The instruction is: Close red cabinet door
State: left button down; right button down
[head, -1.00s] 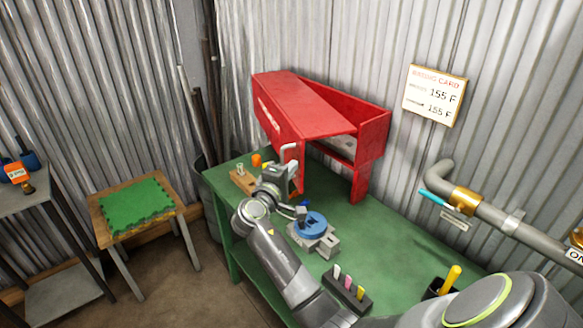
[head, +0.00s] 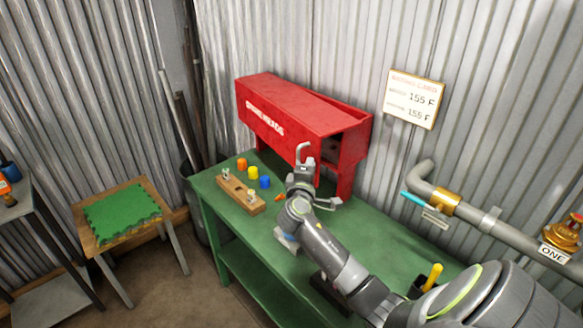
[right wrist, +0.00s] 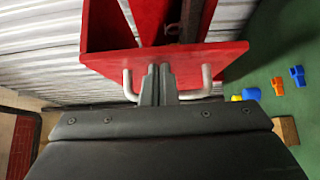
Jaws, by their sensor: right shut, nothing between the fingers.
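The red cabinet (head: 355,150) stands on the green bench against the corrugated wall. Its red door (head: 265,115), with white lettering, stands partly open; a dark gap shows at the right end. A grey bar handle (head: 303,150) sits near the door's right edge; it also shows in the right wrist view (right wrist: 206,80). My right gripper (head: 302,168) is at the handle. In the right wrist view its fingers (right wrist: 157,70) are shut together, empty, between the handle's two ends and close to the red panel. Whether they touch it is unclear. My left gripper is out of view.
A wooden block (head: 238,195) and orange, yellow and blue (head: 265,182) pieces lie on the green bench (head: 225,225) left of my arm. A pipe with a brass fitting (head: 445,203) runs along the wall at right. A green-topped stool (head: 125,215) stands at left.

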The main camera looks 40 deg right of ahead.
jog(key=d+n+t+y+b, duration=0.1)
jog(key=d+n+t+y, duration=0.2)
jog(key=d, duration=0.6)
jog(key=shift+s+d+r+n+y, duration=0.2)
jog(key=shift+s+r+n+y, duration=0.1)
jog(key=shift+r+y, duration=0.15)
